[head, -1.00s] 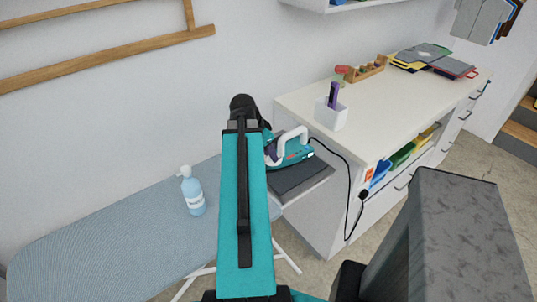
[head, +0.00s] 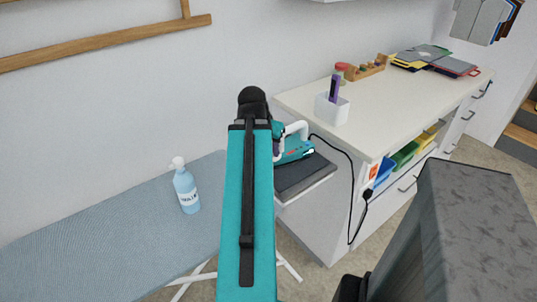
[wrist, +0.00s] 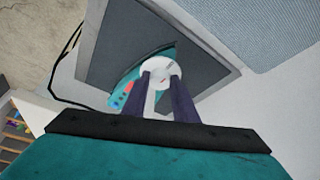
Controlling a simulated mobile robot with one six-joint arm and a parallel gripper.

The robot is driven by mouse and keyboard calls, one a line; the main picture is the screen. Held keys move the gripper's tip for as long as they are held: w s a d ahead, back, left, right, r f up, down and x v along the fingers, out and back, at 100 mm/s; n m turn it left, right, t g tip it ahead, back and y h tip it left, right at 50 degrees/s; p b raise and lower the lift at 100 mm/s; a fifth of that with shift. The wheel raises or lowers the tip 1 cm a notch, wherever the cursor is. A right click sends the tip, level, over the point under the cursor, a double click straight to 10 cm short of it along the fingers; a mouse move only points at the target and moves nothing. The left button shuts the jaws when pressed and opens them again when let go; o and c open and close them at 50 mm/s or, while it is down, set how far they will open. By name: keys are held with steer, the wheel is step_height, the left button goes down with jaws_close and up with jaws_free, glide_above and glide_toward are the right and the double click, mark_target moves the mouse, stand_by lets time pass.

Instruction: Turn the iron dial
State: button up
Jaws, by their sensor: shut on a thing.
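The teal iron with its white handle (head: 296,148) rests on the dark pad at the end of the ironing board in the head view, partly hidden by my arm. In the wrist view the iron's teal body (wrist: 126,90) lies below my gripper. The round white dial (wrist: 160,70) sits between the dark purple fingers of my gripper (wrist: 161,80), which are shut on it.
The blue ironing board (head: 110,230) carries a spray bottle (head: 186,188) to the left. A black cord (head: 352,185) hangs beside the white cabinet (head: 310,215). The counter (head: 385,105) holds a white cup (head: 332,110) and folders (head: 434,60).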

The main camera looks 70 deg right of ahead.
stand_by(0.5)
steer(key=o, duration=1.1)
steer(key=shift+r, duration=0.1)
steer(key=shift+b+v, duration=0.35)
steer(key=shift+v, duration=6.5)
steer(key=shift+s, duration=0.15)
